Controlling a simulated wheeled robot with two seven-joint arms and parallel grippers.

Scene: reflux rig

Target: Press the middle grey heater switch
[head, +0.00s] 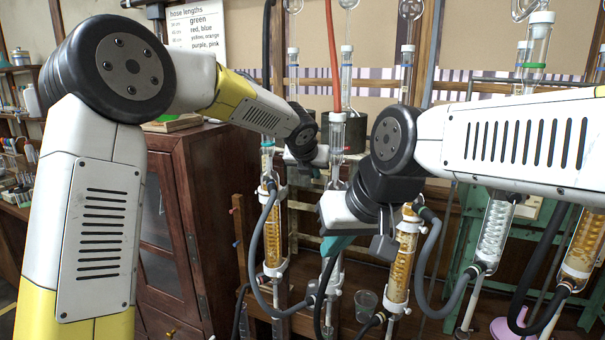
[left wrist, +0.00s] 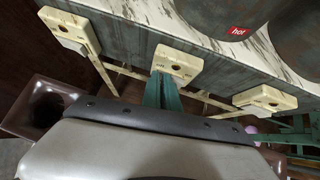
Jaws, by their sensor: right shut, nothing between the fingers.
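In the left wrist view three cream switch boxes sit along the bench's front edge: a left one (left wrist: 72,28), a middle one (left wrist: 176,64) and a right one (left wrist: 265,98). Each has a dark round spot. A pale grey rocker shows on the left box. My left gripper (left wrist: 161,80) has its teal fingers together, tips at the lower left of the middle box; I cannot tell whether they touch. Its rocker is not clearly seen. In the head view the left fingers are hidden behind glassware and arms. My right gripper (head: 333,246) is shut and empty, pointing down before the glassware.
Dark heaters, one marked "hot" (left wrist: 238,30), stand on the marbled bench top (left wrist: 145,12). Amber-filled condensers (head: 275,238) (head: 401,262) with hoses stand close around my arms. A wooden cabinet (head: 170,230) is at the left. A clear beaker (head: 366,300) stands low in the middle.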

